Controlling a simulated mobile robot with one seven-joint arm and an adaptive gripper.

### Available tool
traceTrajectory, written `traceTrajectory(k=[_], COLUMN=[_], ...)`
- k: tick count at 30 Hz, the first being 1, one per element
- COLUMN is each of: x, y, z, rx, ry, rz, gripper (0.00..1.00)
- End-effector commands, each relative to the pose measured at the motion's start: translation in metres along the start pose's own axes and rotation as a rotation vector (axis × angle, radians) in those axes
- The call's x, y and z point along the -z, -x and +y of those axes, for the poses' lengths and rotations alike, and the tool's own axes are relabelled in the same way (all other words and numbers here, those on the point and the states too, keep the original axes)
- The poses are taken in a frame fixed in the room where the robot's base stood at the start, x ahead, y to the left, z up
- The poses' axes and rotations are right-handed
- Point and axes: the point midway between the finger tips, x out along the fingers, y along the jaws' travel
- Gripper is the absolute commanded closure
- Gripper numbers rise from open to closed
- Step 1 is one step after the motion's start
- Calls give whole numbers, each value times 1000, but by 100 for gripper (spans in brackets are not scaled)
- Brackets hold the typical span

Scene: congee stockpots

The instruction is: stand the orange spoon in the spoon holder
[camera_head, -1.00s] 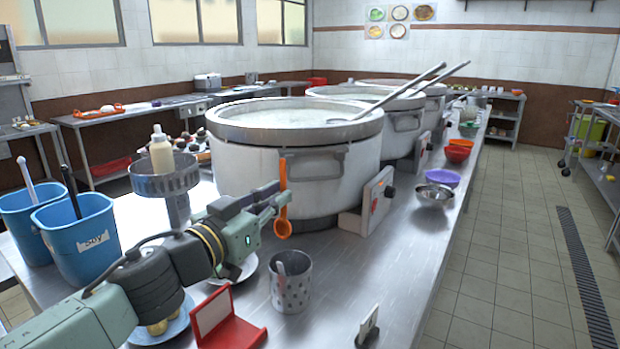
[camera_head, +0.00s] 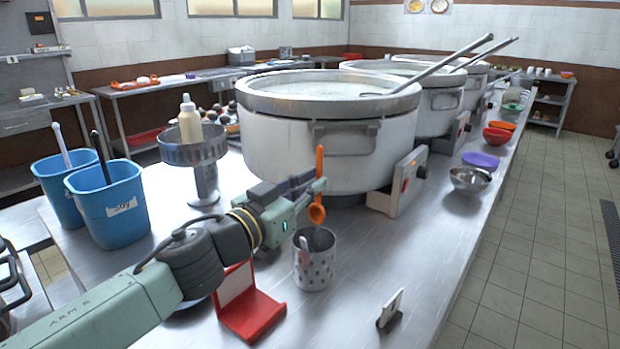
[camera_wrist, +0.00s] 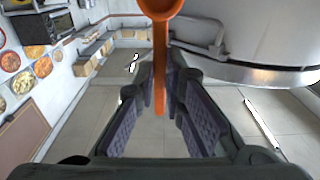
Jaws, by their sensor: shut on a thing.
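The orange spoon (camera_head: 319,185) is upright in my gripper (camera_head: 317,186), with its bowl at the lower end and its handle rising above the fingers. My gripper is shut on the spoon's handle. In the wrist view the orange spoon (camera_wrist: 160,75) runs between the two fingers of my gripper (camera_wrist: 160,88), its bowl at the top edge. The spoon holder (camera_head: 315,262) is a perforated metal cylinder standing on the steel counter, with one utensil leaning in it. In the head view the spoon's bowl shows just above the holder's rim; I cannot tell whether it is directly over the opening.
A large steel pot (camera_head: 300,145) stands just behind my gripper. A red stand (camera_head: 248,312) is left of the holder, and a small card stand (camera_head: 391,308) is to its right. Blue bins (camera_head: 110,205) stand at the left. The counter right of the holder is mostly clear.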

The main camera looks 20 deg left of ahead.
Motion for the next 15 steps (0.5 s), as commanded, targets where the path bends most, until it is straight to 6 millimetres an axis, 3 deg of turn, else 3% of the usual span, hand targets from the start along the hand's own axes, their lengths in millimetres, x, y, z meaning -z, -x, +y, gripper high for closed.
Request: traceTrajectory(k=[15], x=[-7], y=[0], z=[0], rx=[0], ry=[-2], rz=[1], gripper=[100])
